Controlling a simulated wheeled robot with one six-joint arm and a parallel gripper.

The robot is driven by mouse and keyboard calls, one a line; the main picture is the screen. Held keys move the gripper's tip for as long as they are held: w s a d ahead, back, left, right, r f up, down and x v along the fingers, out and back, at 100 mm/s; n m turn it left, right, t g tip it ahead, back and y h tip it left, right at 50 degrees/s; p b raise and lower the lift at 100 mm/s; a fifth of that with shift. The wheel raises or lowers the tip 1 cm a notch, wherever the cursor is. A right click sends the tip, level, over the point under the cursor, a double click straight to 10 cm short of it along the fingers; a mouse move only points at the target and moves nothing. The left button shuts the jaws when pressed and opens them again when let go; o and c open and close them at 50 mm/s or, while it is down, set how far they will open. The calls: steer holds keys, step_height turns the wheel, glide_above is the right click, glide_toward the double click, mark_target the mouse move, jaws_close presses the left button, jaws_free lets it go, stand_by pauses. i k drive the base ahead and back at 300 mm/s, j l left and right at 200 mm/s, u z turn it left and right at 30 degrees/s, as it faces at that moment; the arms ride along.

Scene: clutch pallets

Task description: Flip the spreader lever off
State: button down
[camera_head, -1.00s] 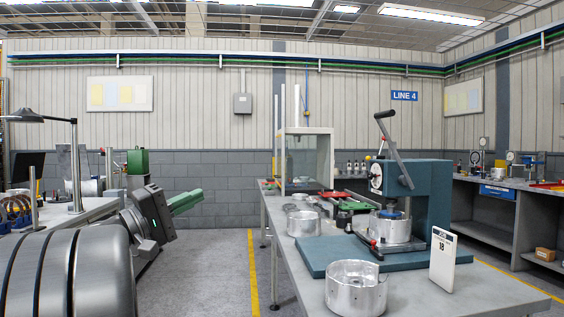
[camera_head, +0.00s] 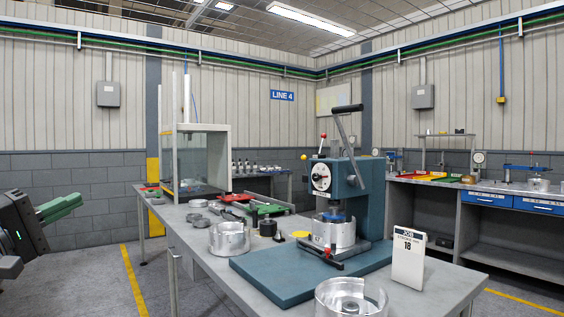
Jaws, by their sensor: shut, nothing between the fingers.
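A blue-green press (camera_head: 371,200) stands on a flat blue base plate (camera_head: 270,276) on the near bench, with a round dial on its face. A long black-ended lever (camera_head: 345,137) rises from its top, tilted up and left. A silver cylindrical housing (camera_head: 334,233) sits under the press. I cannot tell for sure which lever is the spreader lever. My gripper (camera_head: 76,201), with green fingers, is shut and empty at the left edge, well apart from the press and off the bench.
On the bench (camera_head: 222,293) are a silver drum (camera_head: 230,238), another drum (camera_head: 351,297) at the front edge, and a white job card (camera_head: 409,257) marked 18. A clear-sided cabinet (camera_head: 196,160) stands at the far end. The floor left of the bench is clear.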

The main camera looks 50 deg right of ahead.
mark_target(303, 157)
steer(key=i+l+z, duration=0.25)
steer(key=i+z, duration=0.15)
steer(key=i+l+z, duration=0.1)
steer(key=i+z, duration=0.75)
steer(key=i+j+z, duration=0.2)
steer(key=i+z, duration=0.4)
steer(key=i, duration=0.15)
